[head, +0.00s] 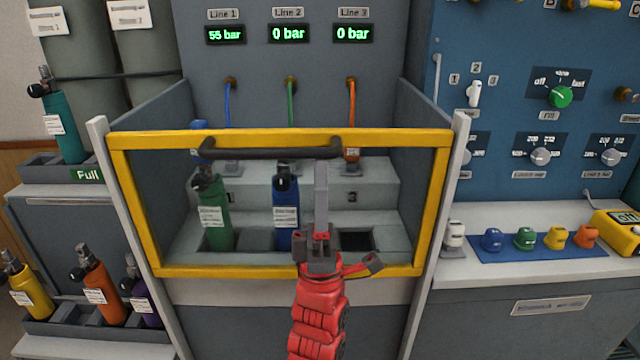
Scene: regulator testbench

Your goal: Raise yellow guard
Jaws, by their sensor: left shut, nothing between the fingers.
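The yellow guard (281,271) is a rectangular yellow frame with a clear pane, standing across the front of the test bay between two pale posts. A dark curved handle (270,153) runs along its upper part. My left gripper (321,172) is in front of the guard, right of centre, fingers pointing up and shut with nothing between them. Its tips are just below the right end of the handle; I cannot tell whether they touch it. Behind the pane a green cylinder (213,215) and a blue cylinder (284,215) stand in slots. My right gripper is not in view.
A third slot (357,241) behind the pane looks empty. Racks of cylinders stand at the left, including a teal one (65,130) and an orange one (100,285). At the right are a blue control panel (500,110) and a shelf with coloured caps on a blue mat (510,254).

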